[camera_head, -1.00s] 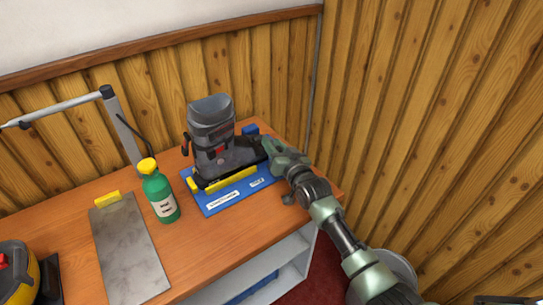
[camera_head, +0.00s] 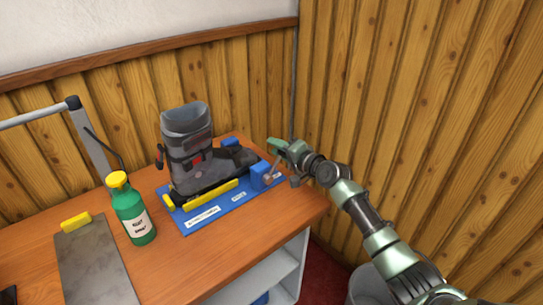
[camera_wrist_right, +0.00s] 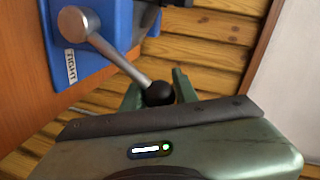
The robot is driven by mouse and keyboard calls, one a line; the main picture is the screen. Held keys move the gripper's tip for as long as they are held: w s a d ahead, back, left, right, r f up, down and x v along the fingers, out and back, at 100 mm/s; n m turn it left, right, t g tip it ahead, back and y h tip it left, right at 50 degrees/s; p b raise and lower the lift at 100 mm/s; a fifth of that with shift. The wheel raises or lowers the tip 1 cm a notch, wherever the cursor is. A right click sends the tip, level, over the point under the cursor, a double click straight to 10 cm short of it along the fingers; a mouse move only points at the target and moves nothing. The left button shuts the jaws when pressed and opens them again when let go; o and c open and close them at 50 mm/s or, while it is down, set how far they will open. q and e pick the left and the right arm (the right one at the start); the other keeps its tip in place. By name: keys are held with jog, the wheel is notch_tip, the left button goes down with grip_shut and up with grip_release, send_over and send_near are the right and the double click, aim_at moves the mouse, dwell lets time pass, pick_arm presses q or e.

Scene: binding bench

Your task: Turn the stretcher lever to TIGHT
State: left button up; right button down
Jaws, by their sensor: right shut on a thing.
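The grey ski boot (camera_head: 190,150) sits on the blue stretcher base (camera_head: 205,210) on the bench. A blue block (camera_head: 262,177) stands at its toe end. In the right wrist view the stretcher lever (camera_wrist_right: 118,58) is a metal rod with a round hub and a black knob (camera_wrist_right: 160,93). A white TIGHT label (camera_wrist_right: 71,66) is on the blue part beside the hub; the rod slants away from it. My right gripper (camera_head: 277,150) is beside the blue block, its fingers shut around the knob, as the wrist view shows (camera_wrist_right: 157,88). My left gripper is out of view.
A green bottle (camera_head: 131,212) with a yellow cap and a grey plate (camera_head: 92,265) with a yellow block (camera_head: 76,221) stand left of the base. A lamp arm (camera_head: 88,135) rises behind. The wooden wall (camera_head: 390,110) is close behind my right arm.

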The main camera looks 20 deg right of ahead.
jog(key=shift+w+d+f+m+b, duration=0.25)
jog(key=shift+d+f+m+b, duration=0.5)
jog(key=shift+m+b, duration=0.25)
jog(key=c, duration=1.1)
grip_release()
jog(key=v, duration=0.7)
jog(key=shift+s+d, duration=0.25)
jog(key=shift+s, duration=0.1)
